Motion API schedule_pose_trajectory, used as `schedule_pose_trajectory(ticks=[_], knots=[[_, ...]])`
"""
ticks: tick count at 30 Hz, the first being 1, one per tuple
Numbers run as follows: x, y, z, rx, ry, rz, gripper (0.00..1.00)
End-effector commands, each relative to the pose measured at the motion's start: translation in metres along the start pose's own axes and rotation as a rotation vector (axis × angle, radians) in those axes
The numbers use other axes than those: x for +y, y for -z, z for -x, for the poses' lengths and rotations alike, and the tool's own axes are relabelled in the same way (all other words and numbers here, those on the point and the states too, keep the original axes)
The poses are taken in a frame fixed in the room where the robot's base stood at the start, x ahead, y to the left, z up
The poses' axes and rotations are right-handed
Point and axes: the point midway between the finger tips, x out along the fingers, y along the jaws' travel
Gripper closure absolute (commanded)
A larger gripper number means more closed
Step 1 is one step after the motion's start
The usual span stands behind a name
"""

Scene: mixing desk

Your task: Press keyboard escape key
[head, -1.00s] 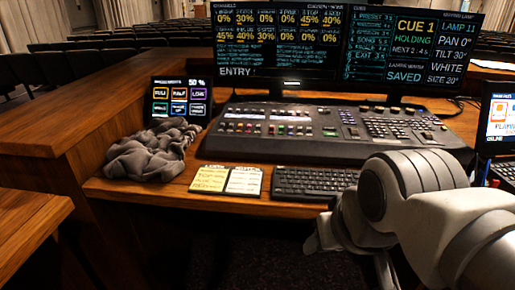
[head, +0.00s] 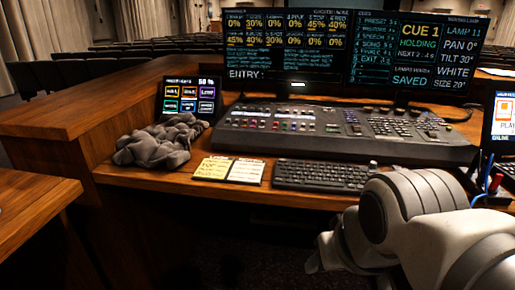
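The black keyboard (head: 318,175) lies on the wooden desk near its front edge, right of the note cards. Its left end, where the escape key would sit at the top left corner, is in plain view, but the key labels are too small to read. My arm fills the lower right of the head view and lies just in front of the keyboard's right part. My gripper (head: 318,257) shows only partly at the lower left end of the arm, low and in front of the desk edge, apart from the keyboard. Its fingers are not clear enough to tell their opening.
A mixing console (head: 340,128) stands behind the keyboard, below two monitors (head: 290,45). Note cards (head: 228,170), a crumpled grey cloth (head: 160,141) and a small touch screen (head: 190,97) are at the left. A tablet (head: 500,118) stands at the right.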

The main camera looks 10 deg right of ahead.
Motion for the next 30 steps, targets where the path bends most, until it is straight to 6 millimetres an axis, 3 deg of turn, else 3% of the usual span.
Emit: schedule_pose_trajectory(ticks=[1, 7, 8, 30], knots=[[0.0000, -0.0001, -0.0002, 0.000, 0.000, 0.000, 0.63], [0.0000, -0.0001, -0.0002, 0.000, 0.000, 0.000, 0.99], [0.0000, -0.0001, -0.0002, 0.000, 0.000, 0.000, 1.00], [0.0000, -0.0001, -0.0001, 0.000, 0.000, 0.000, 1.00]])
